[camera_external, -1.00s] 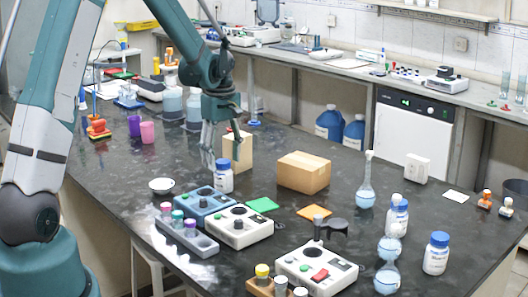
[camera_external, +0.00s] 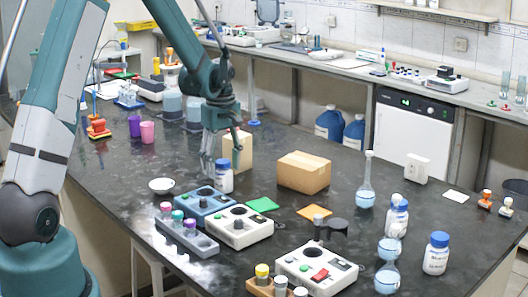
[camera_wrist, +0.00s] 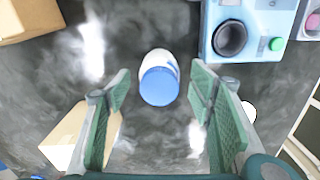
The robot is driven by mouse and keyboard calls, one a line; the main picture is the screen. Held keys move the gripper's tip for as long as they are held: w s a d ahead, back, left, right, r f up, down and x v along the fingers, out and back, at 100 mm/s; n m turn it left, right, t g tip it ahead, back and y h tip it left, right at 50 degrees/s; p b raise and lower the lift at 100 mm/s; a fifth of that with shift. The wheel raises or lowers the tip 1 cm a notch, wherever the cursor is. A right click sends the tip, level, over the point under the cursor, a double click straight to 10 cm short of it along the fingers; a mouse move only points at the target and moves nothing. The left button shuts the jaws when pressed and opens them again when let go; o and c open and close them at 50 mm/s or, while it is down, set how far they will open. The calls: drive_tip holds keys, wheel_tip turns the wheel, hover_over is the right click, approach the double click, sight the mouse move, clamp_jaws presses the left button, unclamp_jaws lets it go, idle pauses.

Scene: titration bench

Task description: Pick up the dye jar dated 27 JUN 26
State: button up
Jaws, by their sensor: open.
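A white jar with a blue lid (camera_external: 223,177) stands upright on the dark bench beside a blue-grey device. In the wrist view the jar (camera_wrist: 159,84) is seen from above between my open fingers, with clear gaps on both sides. My gripper (camera_external: 220,153) is open and empty above the jar; it also shows in the wrist view (camera_wrist: 159,77). Two similar blue-lidded jars stand at the right, one behind the flask (camera_external: 397,214) and one near the edge (camera_external: 437,254). No date can be read on any label.
The blue-grey device (camera_external: 205,204) stands close to the jar, with a white device (camera_external: 239,226) beside it. A tan block (camera_external: 237,155) is just behind, and a cardboard box (camera_external: 304,174) is to the right. A small white bowl (camera_external: 161,186) is at left.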

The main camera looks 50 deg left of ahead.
sight(224, 179)
drive_tip(key=shift+f, duration=0.1)
drive_tip(key=shift+d+f, duration=0.1)
drive_tip(key=shift+f, duration=2.4)
drive_tip(key=c, duration=1.1)
drive_tip(key=shift+r, duration=0.15)
drive_tip(key=shift+r, duration=4.9)
